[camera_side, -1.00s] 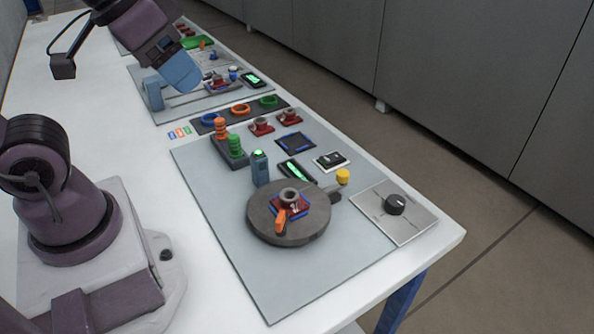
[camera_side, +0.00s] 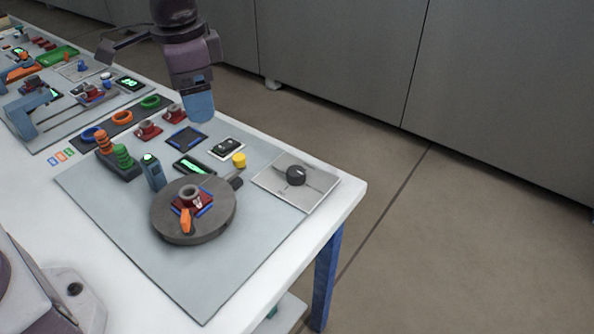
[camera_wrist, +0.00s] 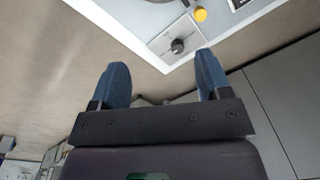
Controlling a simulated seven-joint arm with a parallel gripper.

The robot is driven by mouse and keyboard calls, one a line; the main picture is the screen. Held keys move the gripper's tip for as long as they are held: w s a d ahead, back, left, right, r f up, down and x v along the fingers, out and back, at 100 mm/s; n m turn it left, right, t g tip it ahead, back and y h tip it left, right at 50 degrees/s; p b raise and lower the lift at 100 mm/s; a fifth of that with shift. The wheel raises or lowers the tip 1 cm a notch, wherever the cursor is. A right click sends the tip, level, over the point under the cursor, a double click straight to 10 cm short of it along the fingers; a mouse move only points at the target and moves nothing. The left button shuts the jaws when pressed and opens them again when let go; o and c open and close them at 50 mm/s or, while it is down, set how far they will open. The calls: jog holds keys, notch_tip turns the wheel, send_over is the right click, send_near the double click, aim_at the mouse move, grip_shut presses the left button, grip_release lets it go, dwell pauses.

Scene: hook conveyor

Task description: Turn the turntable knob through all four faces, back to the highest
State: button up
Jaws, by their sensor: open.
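The knob (camera_side: 296,174) is a dark round dial with a light pointer mark. It sits on a light grey square plate (camera_side: 322,190) at the right corner of the table, and it also shows in the wrist view (camera_wrist: 177,46). The round grey turntable (camera_side: 166,222) stands left of it, carrying a red and blue block with a grey ring and an orange lever (camera_side: 186,220). My gripper (camera_side: 200,118) is in the air behind the turntable. In the wrist view its two blue fingers (camera_wrist: 163,80) are wide apart with nothing between them.
A yellow button (camera_side: 239,160) sits between turntable and knob plate. The mat's front part is clear. The table edge lies just right of the knob plate.

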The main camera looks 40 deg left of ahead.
jog(key=w+d+f+m+g, duration=0.1)
jog(key=w+d+f+m, duration=0.25)
jog(key=w+f, duration=0.25)
jog(key=w+d+f+m, duration=0.2)
jog(key=w+f+m, duration=0.3)
jog(key=w+f, duration=0.15)
jog(key=m, duration=0.6)
send_near(297, 172)
notch_tip(297, 172, down, 10)
jog(key=shift+s+a+f, duration=0.1)
jog(key=shift+c, duration=0.5)
jog(key=c, duration=0.8)
jog(key=shift+c, duration=0.2)
